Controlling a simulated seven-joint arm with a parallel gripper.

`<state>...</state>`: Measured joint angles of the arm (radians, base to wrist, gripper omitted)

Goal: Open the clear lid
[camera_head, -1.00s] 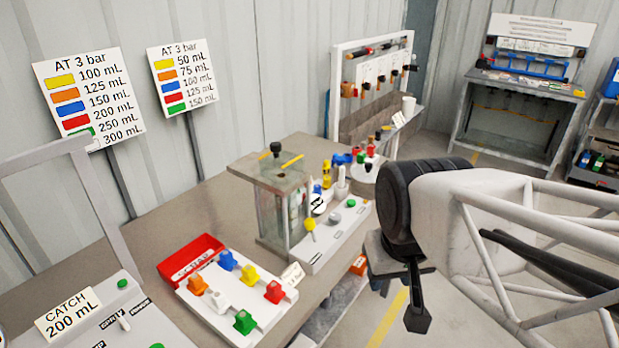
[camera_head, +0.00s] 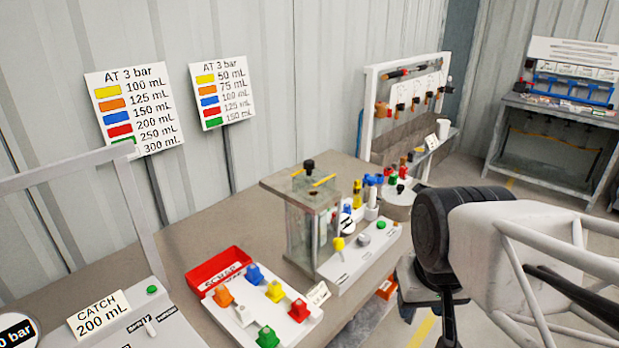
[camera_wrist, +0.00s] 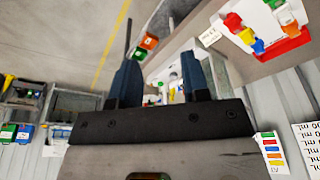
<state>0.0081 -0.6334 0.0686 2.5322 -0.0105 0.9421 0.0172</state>
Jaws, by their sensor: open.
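A clear-walled box (camera_head: 302,232) stands on the bench in the head view. Its flat, greyish top (camera_head: 292,188), which looks like the lid, lies level over the walls. It bears a black knob (camera_head: 308,165) and yellow strips. I cannot tell how the lid is hinged or latched. My gripper (camera_wrist: 160,78) shows in the wrist view with two dark blue fingers spread apart, nothing held between them. In the head view my arm hangs to the right of the box, clear of it, and one dark finger shows low down.
A white panel with coloured knobs (camera_head: 262,308) and a red tray (camera_head: 216,268) lie left of the box. A control strip with a green button (camera_head: 381,225) stands close on its right. A tool rack (camera_head: 371,112) is behind. Open floor lies to the right.

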